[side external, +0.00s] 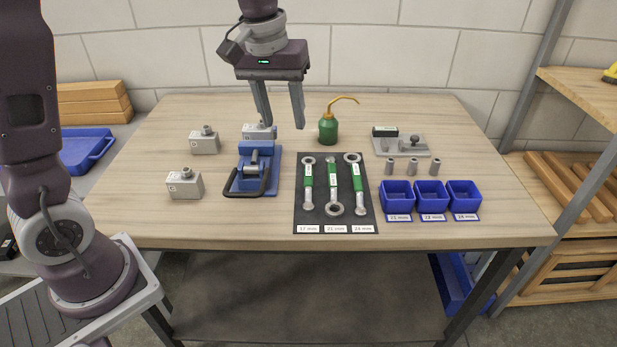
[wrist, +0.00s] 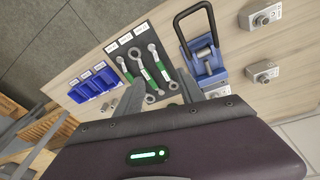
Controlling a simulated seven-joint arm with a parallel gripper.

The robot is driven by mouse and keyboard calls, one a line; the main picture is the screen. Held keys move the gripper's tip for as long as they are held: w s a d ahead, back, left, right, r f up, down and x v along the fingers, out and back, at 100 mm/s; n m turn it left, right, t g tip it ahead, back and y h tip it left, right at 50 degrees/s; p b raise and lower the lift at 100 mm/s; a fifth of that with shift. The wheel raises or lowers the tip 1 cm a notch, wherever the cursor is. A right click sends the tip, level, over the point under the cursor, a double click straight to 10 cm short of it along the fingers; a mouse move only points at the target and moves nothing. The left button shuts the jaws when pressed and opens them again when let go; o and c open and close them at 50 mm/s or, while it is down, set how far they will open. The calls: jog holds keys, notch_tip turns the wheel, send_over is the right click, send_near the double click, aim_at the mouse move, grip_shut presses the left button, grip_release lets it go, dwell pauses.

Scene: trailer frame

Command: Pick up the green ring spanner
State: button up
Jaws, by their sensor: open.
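Three spanners with green handles lie side by side on a black mat (side external: 320,219): a left one (side external: 308,180) by the 17 mm label, a middle one (side external: 333,182) by 21 mm, and a right one (side external: 358,180) by 24 mm. The middle one has its large ring toward the labels; the outer two have theirs at the far end. The spanners also show in the wrist view, the middle one (wrist: 143,72) between the others. My gripper (side external: 282,125) is open and empty, raised above the table behind and left of the mat.
A blue clamp fixture (side external: 240,184) stands left of the mat, with several grey blocks (side external: 184,185) around it. A green oil can (side external: 328,130) stands behind the mat. Blue bins (side external: 397,197), small metal sleeves and a grey fixture (side external: 405,146) are on the right.

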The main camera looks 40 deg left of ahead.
aim_at(309, 173)
jog(key=w+f+n, duration=0.1)
jog(key=w+f, duration=0.1)
jog(key=f, duration=0.1)
jog(key=w+a+f+n+g, duration=0.1)
jog(key=w+f, duration=0.2)
jog(key=f, duration=0.1)
jog(key=w+a+f, duration=0.1)
jog(key=w+f, duration=0.2)
jog(key=f, duration=0.1)
jog(key=shift+w+a+f+n+g, duration=0.15)
jog(key=shift+w+f+n+g, duration=0.1)
jog(key=shift+n+g, duration=0.15)
jog(key=f, duration=0.5)
jog(key=w+a+f, duration=0.1)
jog(key=f, duration=0.2)
jog(key=shift+f, duration=0.2)
grip_shut()
jog(key=shift+w, duration=0.1)
